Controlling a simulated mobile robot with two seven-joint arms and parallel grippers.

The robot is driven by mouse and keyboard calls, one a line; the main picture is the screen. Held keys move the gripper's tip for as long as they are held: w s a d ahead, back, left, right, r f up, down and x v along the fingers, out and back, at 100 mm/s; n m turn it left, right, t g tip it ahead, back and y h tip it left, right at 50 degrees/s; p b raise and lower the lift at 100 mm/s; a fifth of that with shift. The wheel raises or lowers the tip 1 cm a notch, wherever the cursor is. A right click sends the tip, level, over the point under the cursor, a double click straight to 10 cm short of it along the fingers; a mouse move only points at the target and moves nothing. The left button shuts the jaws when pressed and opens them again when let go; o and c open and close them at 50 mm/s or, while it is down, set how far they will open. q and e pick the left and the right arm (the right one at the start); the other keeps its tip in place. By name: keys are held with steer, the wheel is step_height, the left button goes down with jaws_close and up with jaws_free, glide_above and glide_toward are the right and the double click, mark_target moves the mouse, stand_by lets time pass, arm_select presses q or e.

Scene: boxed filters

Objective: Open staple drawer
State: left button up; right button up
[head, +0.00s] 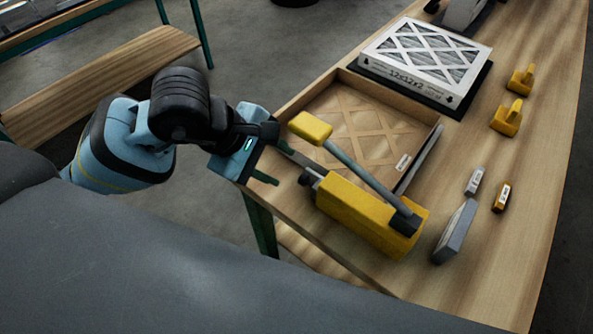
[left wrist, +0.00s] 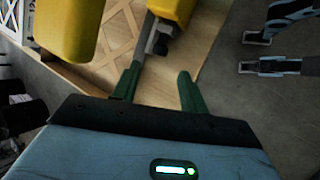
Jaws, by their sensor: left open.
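The yellow stapler (head: 355,212) lies on the wooden table, with a long grey lever ending in a yellow grip (head: 310,127). Its grey metal staple drawer (head: 302,160) sticks out from the body's end facing my left gripper (head: 270,157). That gripper is open, with nothing visibly held, at the table's near-left edge. In the left wrist view, the green fingers (left wrist: 157,90) are spread apart, and the metal drawer part (left wrist: 148,35) reaches toward the left finger. I cannot tell whether they touch. My right gripper is not in the head view.
An open shallow box (head: 345,110) with a lattice filter stands behind the stapler. A white boxed filter (head: 425,58) lies farther back. A grey block (head: 455,232), small boxes (head: 502,196) and yellow clips (head: 507,117) sit to the right.

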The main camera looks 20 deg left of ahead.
arm_select(q)
steer(key=x, duration=0.6)
steer(key=shift+w+d+f, duration=0.15)
steer(key=shift+d+f, duration=0.05)
steer(key=shift+c, duration=0.2)
jaws_close()
